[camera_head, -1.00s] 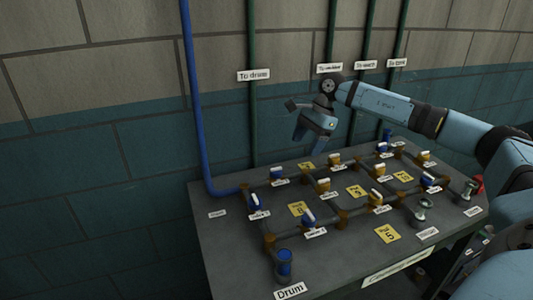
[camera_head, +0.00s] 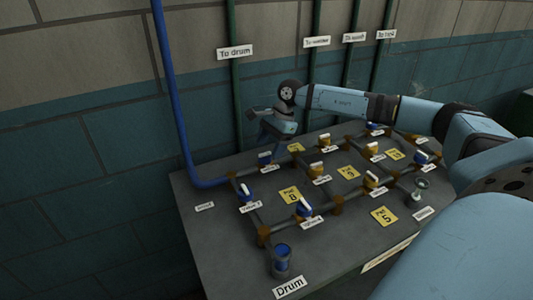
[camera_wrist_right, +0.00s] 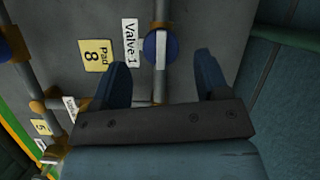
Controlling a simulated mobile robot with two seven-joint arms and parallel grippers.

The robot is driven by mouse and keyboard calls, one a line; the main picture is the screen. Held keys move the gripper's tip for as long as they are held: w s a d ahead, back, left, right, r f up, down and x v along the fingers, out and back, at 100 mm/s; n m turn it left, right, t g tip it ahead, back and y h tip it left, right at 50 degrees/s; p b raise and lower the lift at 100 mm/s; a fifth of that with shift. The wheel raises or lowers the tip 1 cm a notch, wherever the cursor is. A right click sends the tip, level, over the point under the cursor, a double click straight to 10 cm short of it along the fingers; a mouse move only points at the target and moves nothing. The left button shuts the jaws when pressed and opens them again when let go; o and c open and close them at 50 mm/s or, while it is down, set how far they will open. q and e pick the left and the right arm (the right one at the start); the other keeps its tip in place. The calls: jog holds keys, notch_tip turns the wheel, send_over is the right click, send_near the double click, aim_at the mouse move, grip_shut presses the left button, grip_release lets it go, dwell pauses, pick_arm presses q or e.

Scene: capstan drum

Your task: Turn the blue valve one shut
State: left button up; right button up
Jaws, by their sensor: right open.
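The blue valve one (camera_head: 265,158), with a white handle bar, sits on the pipe nearest the wall. In the right wrist view the same blue valve (camera_wrist_right: 161,48) shows beside its "Valve 1" label (camera_wrist_right: 130,43). Its white bar lies in line with the pipe. My right gripper (camera_head: 272,136) is above the valve in the head view. In the wrist view my right gripper (camera_wrist_right: 162,70) is open and empty, its two fingers spread to either side of the valve's line. The valve shows just beyond the fingertips, and no contact is visible. My left gripper is not in view.
Other blue and yellow valves stand on the bench's pipe grid, including a blue valve (camera_head: 245,193) and a yellow one (camera_head: 317,170). A blue upright pipe (camera_head: 172,90) and green pipes run up the wall. A drum capstan (camera_head: 282,258) stands at the front left.

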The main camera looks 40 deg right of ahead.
aim_at(267, 153)
jog(key=shift+x, duration=1.6)
jog(key=c, duration=0.9)
